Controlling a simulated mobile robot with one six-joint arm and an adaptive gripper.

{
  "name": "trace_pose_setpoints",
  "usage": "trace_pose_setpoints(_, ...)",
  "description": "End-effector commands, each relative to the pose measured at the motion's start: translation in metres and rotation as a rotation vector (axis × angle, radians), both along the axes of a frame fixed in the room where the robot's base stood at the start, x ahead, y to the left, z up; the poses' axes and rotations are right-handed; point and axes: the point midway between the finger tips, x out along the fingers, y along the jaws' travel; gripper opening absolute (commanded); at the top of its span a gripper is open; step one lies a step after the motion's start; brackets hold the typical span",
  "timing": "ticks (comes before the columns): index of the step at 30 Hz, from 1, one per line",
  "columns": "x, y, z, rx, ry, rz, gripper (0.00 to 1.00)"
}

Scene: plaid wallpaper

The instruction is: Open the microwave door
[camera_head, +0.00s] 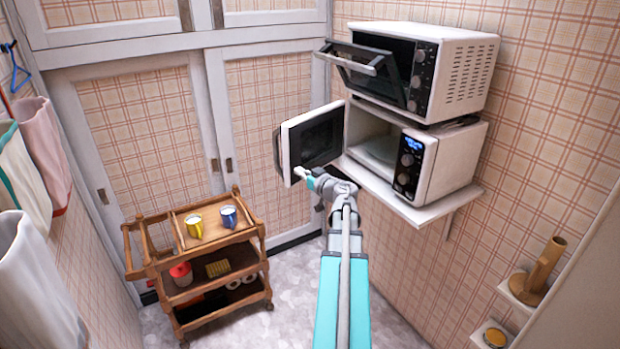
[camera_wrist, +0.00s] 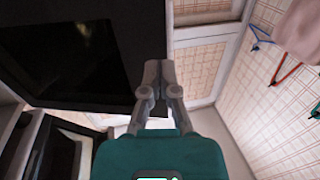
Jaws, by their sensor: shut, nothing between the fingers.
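The white microwave (camera_head: 447,166) stands on a wall shelf below a toaster oven. Its door (camera_head: 314,136) is swung wide open to the left, with the dark inner window facing the room and the pale cavity (camera_head: 374,150) exposed. A dark bar handle (camera_head: 277,150) shows at the door's far left edge. My gripper (camera_head: 299,173) is shut and empty at the lower part of the door, in front of its inner face. In the wrist view, the shut fingers (camera_wrist: 159,68) lie at the edge of the dark door panel (camera_wrist: 75,50); I cannot tell whether they touch it.
The toaster oven (camera_head: 465,72) above has its glass door (camera_head: 357,61) tilted down and open. A wooden cart (camera_head: 208,262) with mugs on top stands at the lower left. White cupboard doors (camera_head: 262,140) are behind. Bags hang on the left wall. The floor right of the cart is clear.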

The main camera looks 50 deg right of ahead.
Motion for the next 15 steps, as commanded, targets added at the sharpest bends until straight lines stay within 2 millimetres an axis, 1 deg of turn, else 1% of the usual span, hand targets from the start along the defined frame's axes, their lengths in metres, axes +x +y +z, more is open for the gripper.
trace_pose_setpoints(1,0.011,-0.002,0.000,0.000,0.000,0.003,0.00)
trace_pose_setpoints(6,0.033,-0.004,0.000,0.000,0.000,0.004,0.00)
trace_pose_setpoints(10,0.045,-0.006,0.000,0.000,0.000,0.002,0.00)
trace_pose_setpoints(15,0.052,-0.006,0.000,0.000,0.000,0.002,0.00)
